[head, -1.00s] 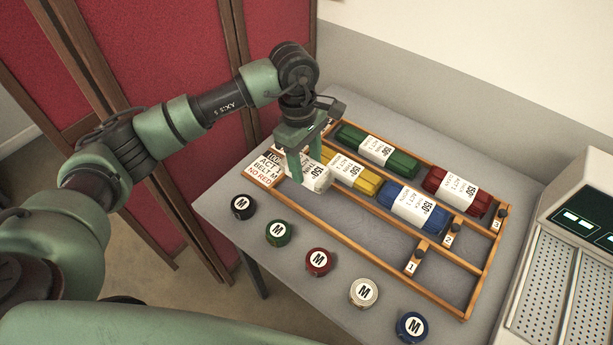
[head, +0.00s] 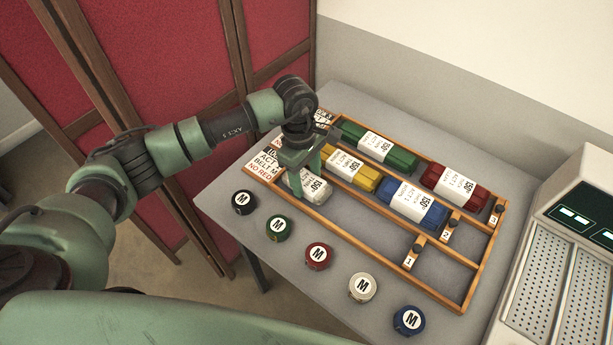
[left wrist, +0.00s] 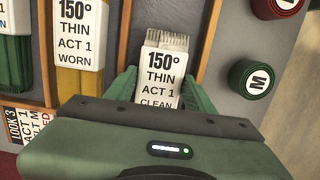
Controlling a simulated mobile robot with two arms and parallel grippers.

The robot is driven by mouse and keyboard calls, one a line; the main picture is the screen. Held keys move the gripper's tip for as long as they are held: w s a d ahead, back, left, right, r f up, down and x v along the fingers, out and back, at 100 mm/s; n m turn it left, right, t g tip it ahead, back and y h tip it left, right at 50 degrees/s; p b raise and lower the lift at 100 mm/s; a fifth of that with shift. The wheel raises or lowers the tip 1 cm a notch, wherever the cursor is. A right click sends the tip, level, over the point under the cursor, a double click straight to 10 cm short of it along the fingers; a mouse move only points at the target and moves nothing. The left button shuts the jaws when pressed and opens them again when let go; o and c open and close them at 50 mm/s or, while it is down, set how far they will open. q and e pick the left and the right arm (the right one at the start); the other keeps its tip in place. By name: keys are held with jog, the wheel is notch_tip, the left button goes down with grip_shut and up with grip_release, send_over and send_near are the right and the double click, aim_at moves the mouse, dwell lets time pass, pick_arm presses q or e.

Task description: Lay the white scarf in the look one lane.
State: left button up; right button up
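The white scarf (head: 314,188) is a small roll with a white label, which reads 150°, thin, act 1, clean in the left wrist view (left wrist: 160,78). It is low at the left end of the front lane of the wooden rack (head: 345,233), the lane with the tag 1 (head: 409,262). My left gripper (head: 304,180) is over it, with a finger close against each long side in the left wrist view (left wrist: 160,88). It looks shut on the scarf. The scarf's underside and its contact with the lane floor are hidden. My right gripper is not in view.
The middle lane holds a yellow scarf (head: 360,181) and a blue scarf (head: 433,213); the back lane holds a green (head: 398,158) and a red one (head: 472,196). Several round M-marked rolls line the table front. A card (head: 264,166) marks the front lane. A perforated machine (head: 545,270) stands right.

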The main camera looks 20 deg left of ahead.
aim_at(302, 178)
pick_arm(q)
jog(key=shift+r, duration=0.1)
jog(key=shift+r, duration=0.2)
notch_tip(302, 178, up, 12)
jog(key=a+b, duration=0.1)
jog(key=b, duration=0.2)
jog(key=shift+w+a+f, duration=0.15)
jog(key=shift+w+a, duration=0.05)
jog(key=shift+w, duration=0.05)
